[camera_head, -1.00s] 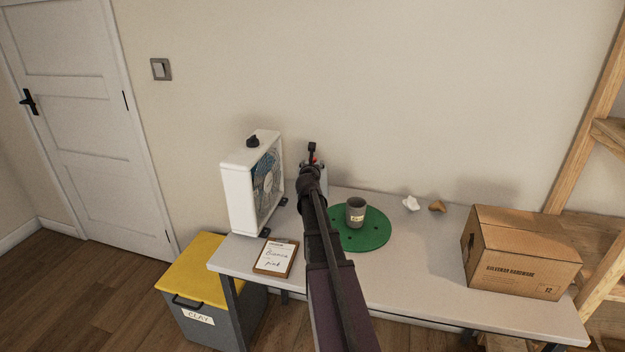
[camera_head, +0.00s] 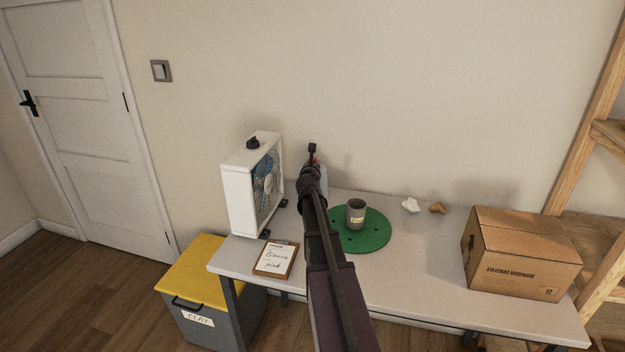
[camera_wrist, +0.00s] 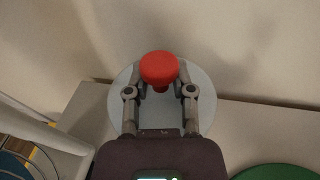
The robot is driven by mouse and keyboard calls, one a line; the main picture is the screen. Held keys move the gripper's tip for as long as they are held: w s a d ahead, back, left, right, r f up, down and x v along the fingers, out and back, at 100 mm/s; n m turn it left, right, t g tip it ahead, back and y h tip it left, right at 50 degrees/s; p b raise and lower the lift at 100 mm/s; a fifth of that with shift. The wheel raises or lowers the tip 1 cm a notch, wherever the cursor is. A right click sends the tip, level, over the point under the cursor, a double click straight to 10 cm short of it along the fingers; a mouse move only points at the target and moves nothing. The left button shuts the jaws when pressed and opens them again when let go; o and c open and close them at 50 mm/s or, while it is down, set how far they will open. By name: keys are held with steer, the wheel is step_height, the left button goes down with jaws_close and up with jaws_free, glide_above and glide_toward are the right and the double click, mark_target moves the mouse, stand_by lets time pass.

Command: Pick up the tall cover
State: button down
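The tall cover shows in the wrist view as a round pale grey body (camera_wrist: 205,105) with a red knob (camera_wrist: 159,68) on top. In the head view it stands near the wall at the back of the table, mostly hidden behind my arm, with a strip of its pale side (camera_head: 324,180) showing. My gripper (camera_wrist: 160,88) has one finger on each side of the knob. The fingertips are close to the knob's edges; whether they press on it cannot be told. In the head view my gripper (camera_head: 312,160) is over the cover.
A white fan (camera_head: 240,190) stands left of the cover, with a clipboard (camera_head: 275,259) in front. A grey cup (camera_head: 356,213) stands on a green disc (camera_head: 375,240) to the right. Two small lumps (camera_head: 411,205) and a cardboard box (camera_head: 520,255) are farther right. The wall is close behind.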

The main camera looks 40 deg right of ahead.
steer(key=shift+r, duration=0.2)
stand_by(0.5)
step_height(320, 180, up, 4)
steer(key=p, duration=0.4)
steer(key=shift+f, duration=0.25)
steer(key=s+d+f+p+v, duration=0.1)
steer(key=s+d+v, duration=0.1)
steer(key=v, duration=1.3)
steer(key=shift+s, duration=0.4)
steer(key=shift+a, duration=0.1)
step_height(320, 180, up, 28)
steer(key=p, duration=2.8)
steer(key=shift+f, duration=0.15)
